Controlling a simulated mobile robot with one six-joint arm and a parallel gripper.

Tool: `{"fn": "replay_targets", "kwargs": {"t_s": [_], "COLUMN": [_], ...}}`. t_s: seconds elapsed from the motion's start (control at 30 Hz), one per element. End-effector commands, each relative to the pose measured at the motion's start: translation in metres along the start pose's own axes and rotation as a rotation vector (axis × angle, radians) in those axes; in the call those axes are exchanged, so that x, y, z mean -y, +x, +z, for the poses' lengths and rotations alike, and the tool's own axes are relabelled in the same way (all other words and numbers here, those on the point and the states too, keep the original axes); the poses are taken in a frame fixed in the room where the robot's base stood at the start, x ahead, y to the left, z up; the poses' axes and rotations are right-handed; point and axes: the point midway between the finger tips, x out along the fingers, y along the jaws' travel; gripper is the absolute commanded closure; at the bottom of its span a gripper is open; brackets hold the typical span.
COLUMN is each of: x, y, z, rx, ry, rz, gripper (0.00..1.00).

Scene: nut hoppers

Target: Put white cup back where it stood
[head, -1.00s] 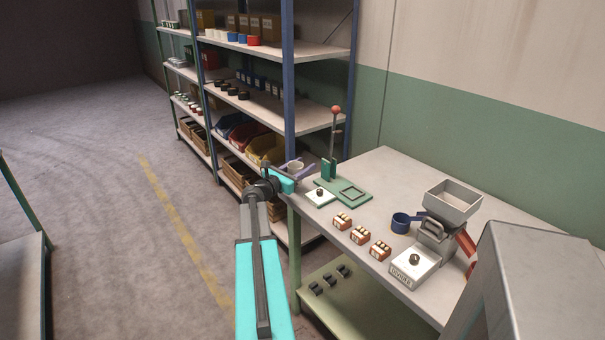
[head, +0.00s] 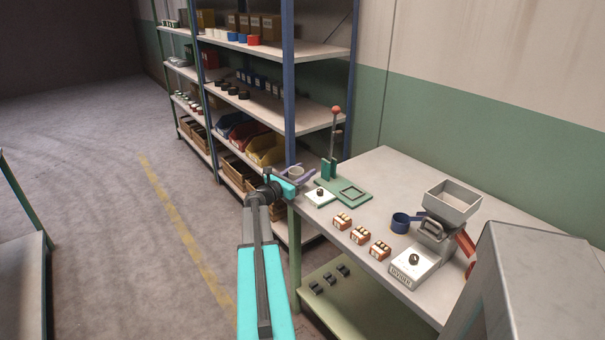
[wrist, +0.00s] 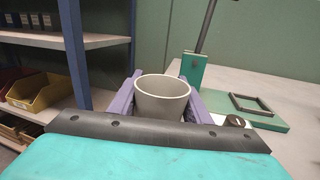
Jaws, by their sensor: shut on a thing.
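The white cup (wrist: 160,98) stands upright between the purple fingers of my gripper (wrist: 158,100) in the wrist view, and the fingers are shut on it from both sides. Its rim is open upward; its lower part is hidden by my wrist. In the head view my gripper (head: 297,177) holds the cup (head: 296,172) near the far left corner of the workbench (head: 395,165), in front of the shelf rack. I cannot tell whether the cup's base touches anything.
A green press stand (head: 352,191) with a red-knobbed lever and a white dial box (head: 319,197) are just right of the gripper. The blue rack post (head: 289,80) rises close behind.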

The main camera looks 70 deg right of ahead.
Motion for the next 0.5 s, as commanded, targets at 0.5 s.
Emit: {"fn": "replay_targets", "kwargs": {"t_s": [0.5], "x": [0.0006], "y": [0.0000], "z": [-0.0072], "rx": [0.001], "ry": [0.001], "rz": [-0.001], "gripper": [0.79]}}
